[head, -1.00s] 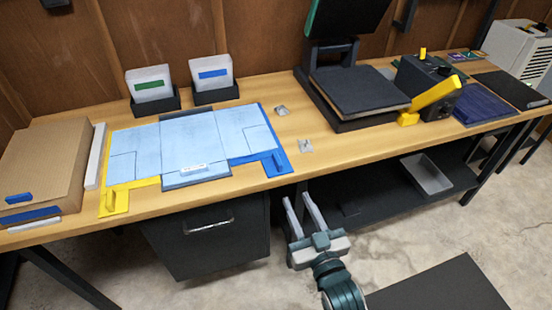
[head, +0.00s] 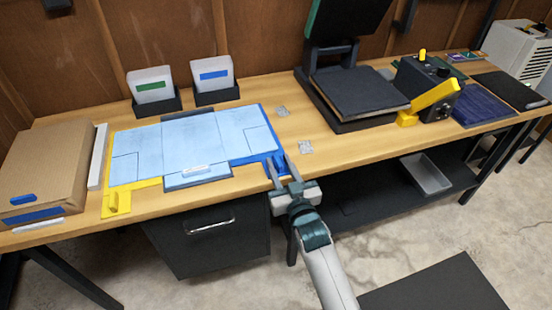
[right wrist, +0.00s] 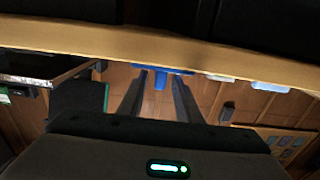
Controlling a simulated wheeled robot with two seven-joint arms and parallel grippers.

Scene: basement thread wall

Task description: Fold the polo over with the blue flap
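The light-blue polo (head: 192,145) lies spread flat on a folding board on the bench in the head view. Its right part lies over the blue flap (head: 266,118), whose blue rim and front handle show. Its left part lies over the yellow flap (head: 117,203). My right gripper (head: 278,162) is at the bench's front edge, at the blue flap's handle. Its fingers are apart. In the right wrist view the blue handle (right wrist: 160,81) appears between the open fingers (right wrist: 160,76); I cannot tell whether they touch it. My left gripper is not in view.
A cardboard box (head: 45,172) stands left of the board. Two card holders (head: 213,96) stand behind it. A heat press (head: 357,92) and a yellow-handled device (head: 428,90) stand to the right. A drawer unit (head: 212,240) is under the bench.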

